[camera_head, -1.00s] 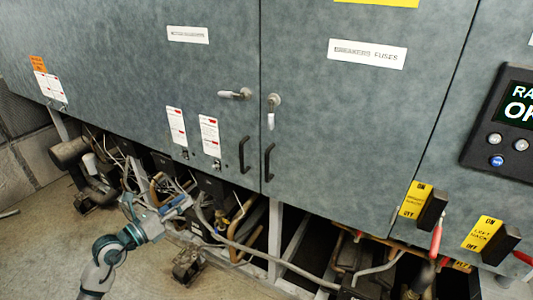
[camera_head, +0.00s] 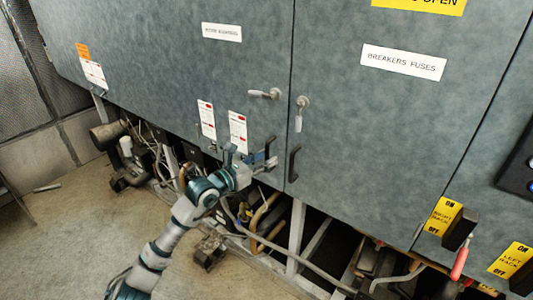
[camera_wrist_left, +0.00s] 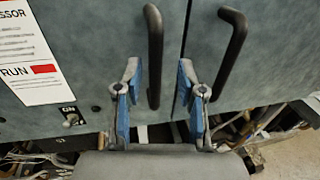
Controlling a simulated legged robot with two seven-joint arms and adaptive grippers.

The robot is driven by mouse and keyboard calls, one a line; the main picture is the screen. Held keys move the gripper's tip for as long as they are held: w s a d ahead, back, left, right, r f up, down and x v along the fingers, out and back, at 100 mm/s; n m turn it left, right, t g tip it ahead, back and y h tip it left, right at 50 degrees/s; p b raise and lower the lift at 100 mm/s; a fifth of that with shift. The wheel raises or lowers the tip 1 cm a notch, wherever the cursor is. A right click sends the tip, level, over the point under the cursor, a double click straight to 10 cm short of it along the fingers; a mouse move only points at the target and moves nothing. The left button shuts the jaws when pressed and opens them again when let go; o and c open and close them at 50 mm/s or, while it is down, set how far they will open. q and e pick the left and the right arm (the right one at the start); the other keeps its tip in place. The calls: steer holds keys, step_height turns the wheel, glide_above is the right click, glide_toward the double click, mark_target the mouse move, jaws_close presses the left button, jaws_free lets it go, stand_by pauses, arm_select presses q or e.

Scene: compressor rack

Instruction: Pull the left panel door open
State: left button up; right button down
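The left panel door (camera_head: 190,60) is grey-green and stands shut, flush with the right door (camera_head: 390,130). Its black bar handle (camera_head: 271,150) is upright near its lower right corner. My left gripper (camera_head: 262,160) is at that handle. In the left wrist view its blue-padded fingers (camera_wrist_left: 160,85) are open, with the left door's handle (camera_wrist_left: 154,50) between them, nearer the left finger. I cannot tell whether they touch. The left door's latch lever (camera_head: 265,94) lies horizontal. My right gripper is not in view.
The right door's black handle (camera_head: 293,163) is close to the right of the left one, and its latch lever (camera_head: 300,115) hangs down. Pipes and cables (camera_head: 265,220) fill the open space under the cabinet. The floor (camera_head: 80,240) in front is mostly clear.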

arm_select(q)
steer(key=d, duration=0.1)
steer(key=w+d, duration=0.1)
steer(key=shift+w+d, duration=0.15)
steer(key=shift+d, duration=0.2)
steer(key=shift+a, duration=0.1)
steer(key=a, duration=0.2)
steer(key=shift+w+a, duration=0.25)
steer(key=shift+a, duration=0.1)
steer(key=shift+s+d+r, duration=0.1)
steer(key=shift+s+d, duration=0.1)
steer(key=shift+s, duration=0.05)
jaws_close()
steer(key=shift+s+d+r, duration=0.1)
steer(key=shift+d, duration=0.2)
steer(key=shift+a, duration=0.25)
steer(key=shift+f, duration=0.25)
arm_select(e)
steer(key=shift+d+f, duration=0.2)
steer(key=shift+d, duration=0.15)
